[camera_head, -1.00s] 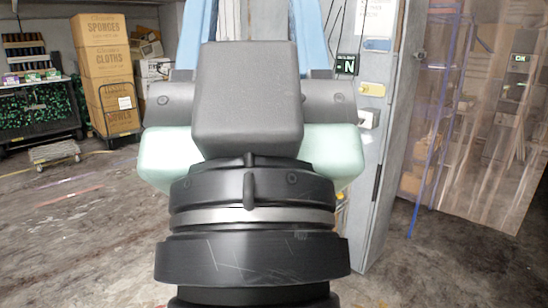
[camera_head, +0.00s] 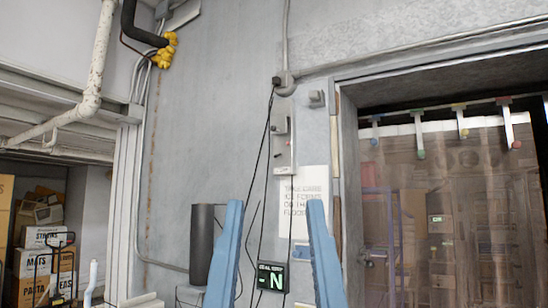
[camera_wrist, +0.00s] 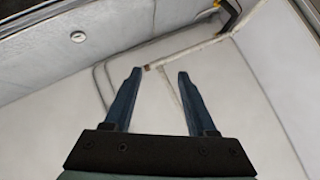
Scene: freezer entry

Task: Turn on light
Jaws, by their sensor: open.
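My gripper (camera_head: 276,204) shows at the bottom of the head view as two blue fingers spread apart, with nothing between them. The wrist view also shows its fingers (camera_wrist: 160,74) open against a pale wall. No thing is clearly marked as a light switch. A narrow grey wall fixture (camera_head: 283,148) with small parts on it is above and between the fingertips in the head view. A small grey box (camera_head: 316,99) is mounted higher, to its right. Which of these works the light I cannot tell. The fingers appear apart from both.
A paper notice (camera_head: 304,200) and a dark box with a lit N (camera_head: 273,278) hang on the wall. Cables run down it. A doorway with a clear strip curtain (camera_head: 450,180) is at the right. Pipes (camera_head: 90,90) and stacked boxes (camera_head: 45,265) are at the left.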

